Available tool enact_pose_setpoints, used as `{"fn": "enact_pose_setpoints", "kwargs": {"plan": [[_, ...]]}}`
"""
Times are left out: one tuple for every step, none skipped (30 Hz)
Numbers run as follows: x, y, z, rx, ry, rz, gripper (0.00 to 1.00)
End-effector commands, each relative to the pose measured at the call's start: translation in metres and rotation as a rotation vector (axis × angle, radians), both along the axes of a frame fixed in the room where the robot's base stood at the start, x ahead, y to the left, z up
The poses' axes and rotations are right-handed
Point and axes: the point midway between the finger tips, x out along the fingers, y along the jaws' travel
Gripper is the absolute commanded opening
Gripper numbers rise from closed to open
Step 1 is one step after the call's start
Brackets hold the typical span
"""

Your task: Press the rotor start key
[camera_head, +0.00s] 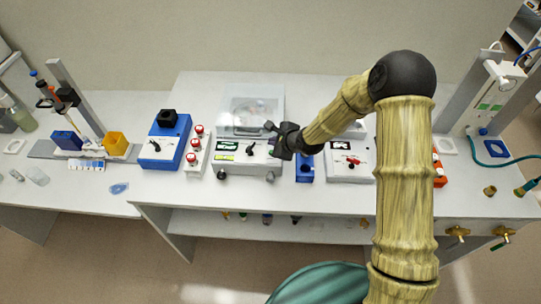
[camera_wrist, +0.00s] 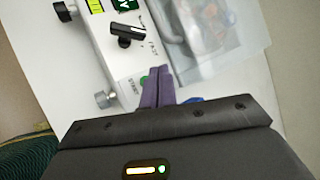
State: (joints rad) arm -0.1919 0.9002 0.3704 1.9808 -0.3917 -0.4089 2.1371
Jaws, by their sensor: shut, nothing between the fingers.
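The rotor device is a white box (camera_head: 231,163) with a sloped front panel and a clear lid (camera_head: 250,105) behind it. Its panel also shows in the wrist view (camera_wrist: 118,60), with a black knob (camera_wrist: 124,32) and a green key (camera_wrist: 143,82) beside printed "START" lettering. My gripper (camera_head: 271,128) is shut and empty over the right part of this device. In the wrist view its dark purple fingertips (camera_wrist: 158,70) lie right beside the green key and partly cover it. I cannot tell whether they touch it.
Left of the device stand red-capped pieces (camera_head: 195,145) and a blue box with a black top (camera_head: 165,140). Right of it are a small blue block (camera_head: 305,168) and a white box with a red knob (camera_head: 350,160). Round feet or knobs (camera_head: 221,175) project at the device's front.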

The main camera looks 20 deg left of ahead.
Motion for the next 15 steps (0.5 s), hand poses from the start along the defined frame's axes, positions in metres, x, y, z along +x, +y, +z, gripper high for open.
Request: {"fn": "enact_pose_setpoints", "kwargs": {"plan": [[0.0, -0.001, -0.011, 0.001, 0.002, -0.001, 0.0], [0.0, -0.001, -0.014, 0.001, 0.002, -0.001, 0.0], [0.0, -0.001, -0.017, 0.001, 0.001, -0.001, 0.0], [0.0, -0.001, -0.019, 0.001, 0.002, -0.002, 0.0], [0.0, -0.001, -0.02, 0.0, 0.001, -0.002, 0.0], [0.0, -0.001, -0.022, 0.0, 0.001, -0.002, 0.0], [0.0, 0.0, -0.023, 0.0, 0.001, -0.001, 0.0], [0.0, 0.0, -0.023, 0.0, 0.001, -0.001, 0.0], [0.0, 0.0, -0.023, 0.0, 0.001, -0.001, 0.0], [0.0, 0.0, -0.023, 0.0, 0.0, 0.0, 0.0], [0.0, 0.0, -0.023, 0.0, 0.001, -0.001, 0.0], [0.001, -0.001, -0.023, 0.0, 0.0, -0.002, 0.0], [0.001, -0.001, -0.023, 0.0, 0.0, -0.002, 0.0], [0.001, -0.002, -0.023, 0.0, 0.0, -0.003, 0.0], [0.001, -0.002, -0.023, 0.0, 0.0, -0.004, 0.0]]}}
